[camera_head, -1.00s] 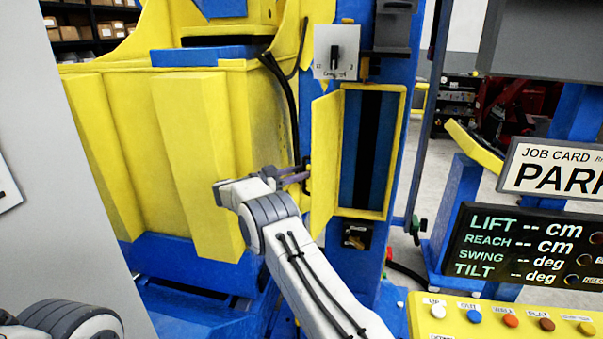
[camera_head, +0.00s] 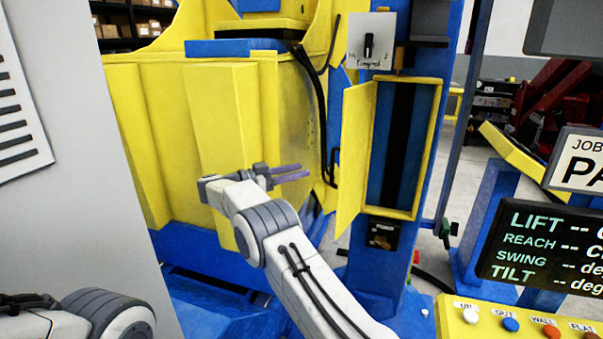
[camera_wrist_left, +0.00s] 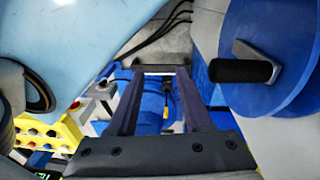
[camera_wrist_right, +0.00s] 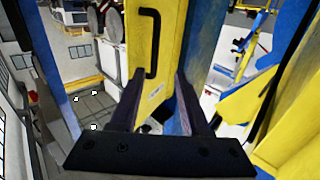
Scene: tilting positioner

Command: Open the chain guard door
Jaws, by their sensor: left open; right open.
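The yellow chain guard door (camera_head: 355,160) stands swung out to the left from its framed opening (camera_head: 403,150) on the blue column. A dark strip shows inside the opening. A black handle (camera_head: 334,168) is on the door's free edge. My right gripper (camera_head: 305,172) is open and empty, left of the handle and apart from it. The right wrist view shows the door (camera_wrist_right: 172,50) and its handle (camera_wrist_right: 152,42) beyond the open fingers (camera_wrist_right: 160,76). My left gripper (camera_wrist_left: 158,75) is open and empty in the left wrist view, away from the door.
A large yellow and blue machine body (camera_head: 185,120) stands left of the door, with black cables beside it. A switch plate (camera_head: 371,42) is above the opening. A display (camera_head: 540,245) and a button panel (camera_head: 520,325) stand at the right.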

